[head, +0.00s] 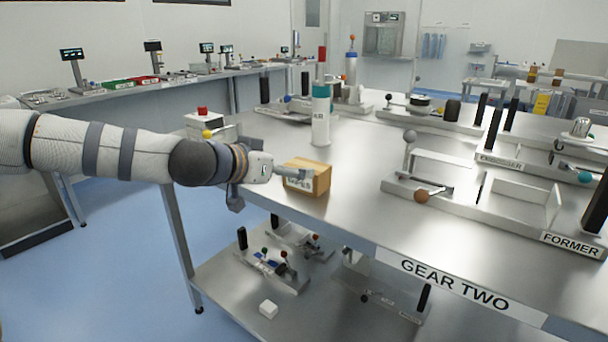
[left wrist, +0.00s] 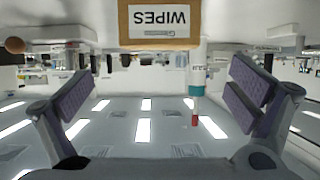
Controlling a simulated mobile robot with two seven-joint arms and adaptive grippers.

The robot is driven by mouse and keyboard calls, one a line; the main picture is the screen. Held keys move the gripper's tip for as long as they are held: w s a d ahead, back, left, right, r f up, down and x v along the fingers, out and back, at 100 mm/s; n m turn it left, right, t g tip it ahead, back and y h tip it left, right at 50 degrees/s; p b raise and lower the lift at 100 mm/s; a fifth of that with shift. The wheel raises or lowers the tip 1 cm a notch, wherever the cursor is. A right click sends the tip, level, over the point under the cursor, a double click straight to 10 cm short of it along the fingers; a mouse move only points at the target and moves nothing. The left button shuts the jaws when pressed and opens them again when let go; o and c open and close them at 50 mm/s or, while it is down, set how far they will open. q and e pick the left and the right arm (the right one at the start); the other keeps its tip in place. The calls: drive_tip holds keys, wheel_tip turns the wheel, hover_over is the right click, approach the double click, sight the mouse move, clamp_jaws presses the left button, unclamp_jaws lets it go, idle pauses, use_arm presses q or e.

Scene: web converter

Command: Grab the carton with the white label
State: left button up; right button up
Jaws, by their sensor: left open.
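The carton (head: 318,180) is a small brown box with a white label on its front. It sits on the metal table near the front left edge. In the left wrist view the carton (left wrist: 190,40) is upside down at the top, and its white label reads WIPES. My right gripper is not in view.
A white and teal bottle (head: 321,115) with a red top stands just behind the carton. Metal fixtures with black handles and ball knobs (head: 422,196) occupy the table to the right. A lower shelf (head: 225,275) holds more fixtures. The tabletop just right of the carton is clear.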

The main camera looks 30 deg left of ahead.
sight(305, 166)
use_arm(q)
drive_tip(key=x, duration=0.2)
drive_tip(key=f+b+x, duration=0.1)
drive_tip(key=x, duration=0.1)
drive_tip(key=shift+w+d+f, duration=0.1)
drive_tip(key=shift+w, duration=0.05)
drive_tip(key=b+x, duration=0.2)
drive_tip(key=x, duration=0.3)
drive_tip(key=shift+w+f, duration=0.1)
drive_tip(key=shift+f, duration=0.05)
drive_tip(key=shift+w, duration=0.3)
drive_tip(key=shift+r, duration=0.55)
drive_tip(key=c, duration=1.2)
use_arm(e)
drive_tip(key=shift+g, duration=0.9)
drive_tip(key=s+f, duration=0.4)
